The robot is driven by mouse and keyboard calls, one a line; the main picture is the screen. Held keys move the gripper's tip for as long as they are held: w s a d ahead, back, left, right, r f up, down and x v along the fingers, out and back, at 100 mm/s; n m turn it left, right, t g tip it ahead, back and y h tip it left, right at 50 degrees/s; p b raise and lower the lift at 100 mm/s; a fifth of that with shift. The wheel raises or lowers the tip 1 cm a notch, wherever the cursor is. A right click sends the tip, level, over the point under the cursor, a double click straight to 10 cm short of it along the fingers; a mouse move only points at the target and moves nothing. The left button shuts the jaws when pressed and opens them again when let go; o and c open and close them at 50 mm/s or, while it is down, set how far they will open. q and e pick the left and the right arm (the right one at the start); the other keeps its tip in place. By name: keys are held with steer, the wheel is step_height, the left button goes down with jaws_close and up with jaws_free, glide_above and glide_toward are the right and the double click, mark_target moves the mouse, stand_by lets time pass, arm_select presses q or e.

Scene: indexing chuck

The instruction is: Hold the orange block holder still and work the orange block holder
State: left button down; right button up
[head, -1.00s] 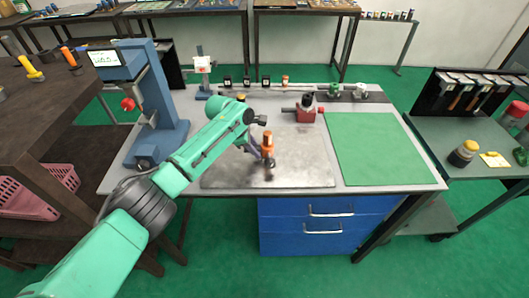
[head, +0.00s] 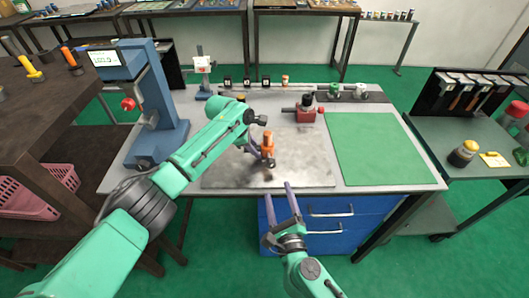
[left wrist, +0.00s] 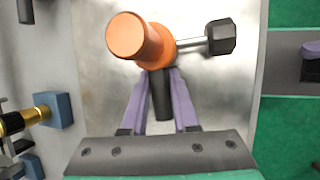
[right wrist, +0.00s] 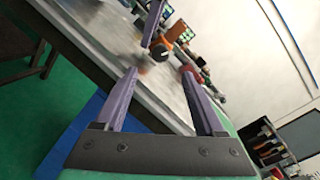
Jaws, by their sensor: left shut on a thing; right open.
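The orange block holder (head: 267,142) stands upright on the bare metal plate on the bench. In the left wrist view the orange block holder (left wrist: 137,38) shows a round orange top, a side rod with a black knob (left wrist: 221,37) and a dark handle (left wrist: 161,95). My left gripper (head: 262,153) is shut on the holder, its fingers on either side of the dark handle. My right gripper (head: 278,192) is open and empty, in front of the bench's front edge and apart from the holder. In the right wrist view the holder's black knob (right wrist: 160,49) shows beyond the open fingers.
The metal plate (head: 220,178) is clear around the holder. A green mat (head: 375,148) lies to its right. A red device (head: 306,110) stands behind, with several small items along the back. A blue press (head: 160,110) stands at the left. Blue drawers (head: 325,212) are under the front edge.

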mark_target(271, 166)
steer(key=w, duration=0.4)
steer(key=w+a, duration=0.1)
steer(key=w, duration=0.3)
steer(key=w+a, duration=0.1)
steer(key=w, duration=0.3)
steer(key=shift+r, duration=0.1)
steer(key=shift+s, duration=0.1)
jaws_close()
steer(key=shift+m, duration=0.3)
stand_by(0.7)
